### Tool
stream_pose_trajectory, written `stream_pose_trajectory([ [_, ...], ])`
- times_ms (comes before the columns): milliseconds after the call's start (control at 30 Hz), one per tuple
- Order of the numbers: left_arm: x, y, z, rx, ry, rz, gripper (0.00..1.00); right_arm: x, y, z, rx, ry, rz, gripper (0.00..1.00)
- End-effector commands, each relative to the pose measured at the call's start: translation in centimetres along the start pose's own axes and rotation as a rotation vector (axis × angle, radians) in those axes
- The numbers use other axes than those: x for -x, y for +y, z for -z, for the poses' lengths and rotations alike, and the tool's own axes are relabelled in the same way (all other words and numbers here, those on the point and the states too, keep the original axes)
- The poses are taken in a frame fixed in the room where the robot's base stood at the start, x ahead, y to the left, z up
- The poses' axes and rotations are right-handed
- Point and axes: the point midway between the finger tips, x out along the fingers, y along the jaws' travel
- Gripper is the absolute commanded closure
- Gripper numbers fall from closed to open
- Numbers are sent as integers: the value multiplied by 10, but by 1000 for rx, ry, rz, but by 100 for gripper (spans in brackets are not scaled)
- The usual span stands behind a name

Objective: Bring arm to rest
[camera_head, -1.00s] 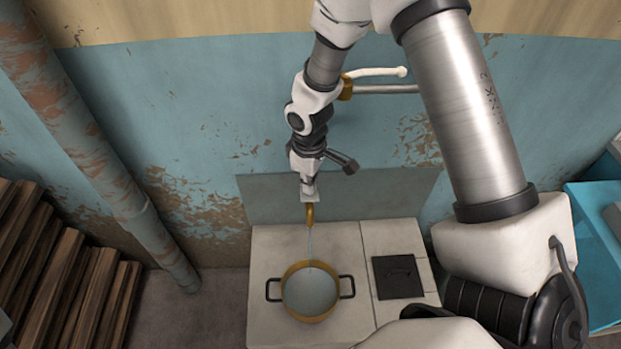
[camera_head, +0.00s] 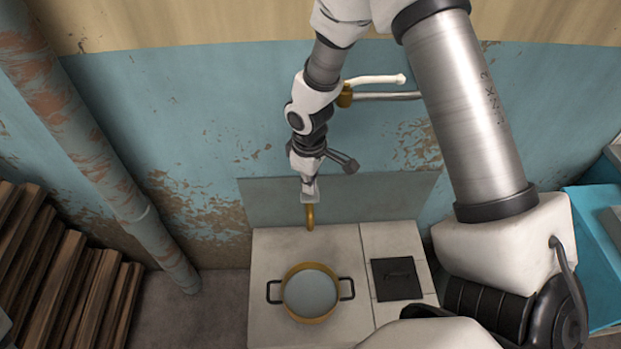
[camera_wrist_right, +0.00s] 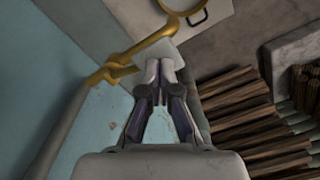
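My right arm reaches down from the top of the head view, and my right gripper (camera_head: 309,193) hangs just over the curved brass spout (camera_head: 310,215). In the wrist view its fingers (camera_wrist_right: 163,68) come together at light-coloured tips, with nothing clearly held between them. They are close to the brass tap (camera_wrist_right: 112,68); contact cannot be told. The tap's brass valve (camera_head: 345,93) with its pale lever (camera_head: 376,79) shows beside the arm. Below the spout, a brass-rimmed pot (camera_head: 310,318) with two dark handles holds pale liquid. No stream shows. My left gripper is not in view.
The pot stands on a white stove top (camera_head: 265,250) with a dark square plate (camera_head: 397,279). Behind are a grey panel (camera_head: 262,205) and a peeling blue wall. Stacked wood (camera_head: 60,290) and a rusty pipe (camera_head: 150,235) are at left, a blue box (camera_head: 590,220) at right.

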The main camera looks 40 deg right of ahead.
Motion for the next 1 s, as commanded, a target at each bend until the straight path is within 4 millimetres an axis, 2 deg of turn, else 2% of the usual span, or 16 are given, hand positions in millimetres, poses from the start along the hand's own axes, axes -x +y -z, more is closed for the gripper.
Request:
stream_pose_trajectory([
  [33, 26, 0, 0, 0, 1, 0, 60, 27, 0, 0, 0, 1, 0, 100],
  [100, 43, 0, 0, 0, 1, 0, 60, 44, 0, 0, 0, 1, 0, 100],
  [167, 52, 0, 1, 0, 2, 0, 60, 54, 0, 0, 0, 1, 0, 100],
  [700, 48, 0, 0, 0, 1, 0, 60, 49, 0, -1, 0, -2, 1, 100],
  [767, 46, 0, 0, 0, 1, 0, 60, 40, -3, -5, 0, -19, 10, 100],
  [867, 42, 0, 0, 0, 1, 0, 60, 3, -17, -27, 10, -100, 45, 100],
  [967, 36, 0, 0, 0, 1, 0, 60, -45, -51, -74, 13, -236, 115, 100],
  [1000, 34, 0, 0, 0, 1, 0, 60, -65, -69, -96, 0, -276, 147, 100],
])
